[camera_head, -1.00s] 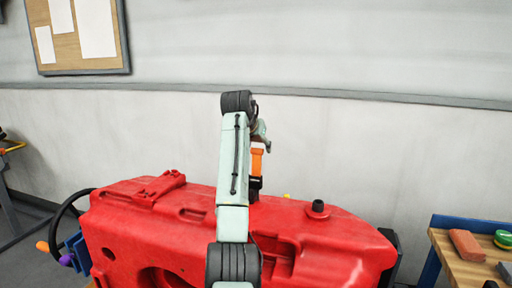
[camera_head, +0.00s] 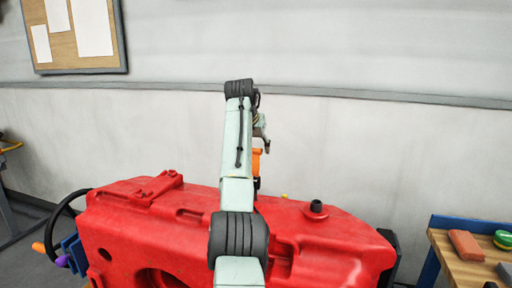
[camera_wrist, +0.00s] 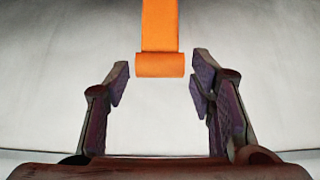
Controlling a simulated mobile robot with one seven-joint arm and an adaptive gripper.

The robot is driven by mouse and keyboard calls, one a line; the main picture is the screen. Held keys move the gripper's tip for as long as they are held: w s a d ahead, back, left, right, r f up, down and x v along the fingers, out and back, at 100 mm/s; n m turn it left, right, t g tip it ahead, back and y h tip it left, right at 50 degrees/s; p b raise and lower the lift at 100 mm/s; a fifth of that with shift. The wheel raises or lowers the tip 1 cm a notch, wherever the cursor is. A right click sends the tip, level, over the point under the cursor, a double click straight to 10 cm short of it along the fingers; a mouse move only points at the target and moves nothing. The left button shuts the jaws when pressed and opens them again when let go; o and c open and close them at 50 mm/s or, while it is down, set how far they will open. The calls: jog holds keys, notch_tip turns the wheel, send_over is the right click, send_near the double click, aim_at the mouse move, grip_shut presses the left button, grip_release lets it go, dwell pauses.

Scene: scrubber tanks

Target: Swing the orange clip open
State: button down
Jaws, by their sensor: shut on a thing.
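The orange clip (camera_head: 257,163) stands up from the top of the red tank (camera_head: 185,215), behind my arm in the head view; its lower part is partly hidden by the arm. In the wrist view the clip (camera_wrist: 160,35) is a flat orange strap with a thicker rolled end. My gripper (camera_wrist: 160,85) has one finger on each side of that rolled end and is shut on it, though narrow gaps seem to show beside it. In the head view my gripper (camera_head: 265,146) is small and sits just above the clip.
A wooden bench with a blue frame (camera_head: 455,262) stands at the right, with a reddish block (camera_head: 466,244) and a green round thing (camera_head: 503,239) on it. A black cap (camera_head: 316,208) rises from the tank's top. The pale wall is behind.

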jog(key=c, duration=0.7)
grip_release()
jog(key=shift+f, duration=0.1)
jog(key=v, duration=1.2)
